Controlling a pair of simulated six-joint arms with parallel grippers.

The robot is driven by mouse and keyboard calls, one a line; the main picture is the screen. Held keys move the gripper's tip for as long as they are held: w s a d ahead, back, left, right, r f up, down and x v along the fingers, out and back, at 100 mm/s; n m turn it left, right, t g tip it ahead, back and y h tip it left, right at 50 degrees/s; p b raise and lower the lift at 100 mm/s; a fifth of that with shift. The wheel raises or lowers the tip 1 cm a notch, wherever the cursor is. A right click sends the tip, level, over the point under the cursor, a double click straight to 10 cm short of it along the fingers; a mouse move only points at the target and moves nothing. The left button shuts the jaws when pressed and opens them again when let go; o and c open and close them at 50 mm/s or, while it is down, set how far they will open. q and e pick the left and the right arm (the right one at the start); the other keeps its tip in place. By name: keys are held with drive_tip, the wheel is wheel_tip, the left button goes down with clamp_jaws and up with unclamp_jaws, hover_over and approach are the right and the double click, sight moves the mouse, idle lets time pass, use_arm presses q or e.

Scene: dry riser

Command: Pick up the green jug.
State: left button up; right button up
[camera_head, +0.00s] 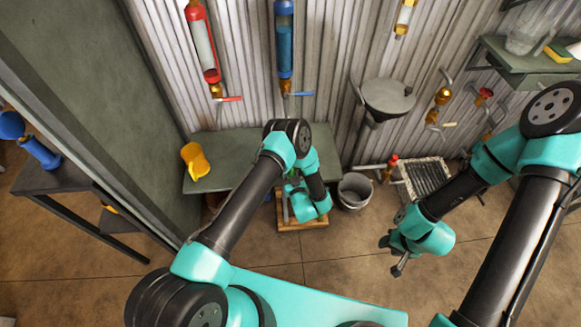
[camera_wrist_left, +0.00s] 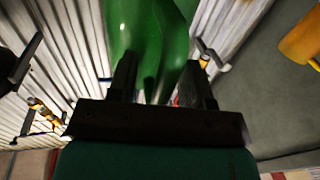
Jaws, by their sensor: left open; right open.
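The green jug (camera_wrist_left: 152,35) shows in the left wrist view, large and close, beyond and between the two dark fingers of my left gripper (camera_wrist_left: 161,72). The fingers are apart, and I cannot tell whether they touch it. Its lower part is hidden behind the gripper. In the head view my left arm reaches down over the wooden stand, and I cannot make out the jug or the left fingertips for certain there. My right gripper (camera_head: 390,257) is open and empty over the floor at the right, well away from the stand.
A yellow jug (camera_head: 196,161) stands on the grey-green bench (camera_head: 228,147); it also shows in the left wrist view (camera_wrist_left: 301,42). A grey bucket (camera_head: 354,191) stands right of the wooden stand (camera_head: 289,224). A round basin (camera_head: 388,97) is on the corrugated wall.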

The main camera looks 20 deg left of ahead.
use_arm(q)
clamp_jaws()
idle(0.3)
drive_tip(key=shift+r, duration=0.15)
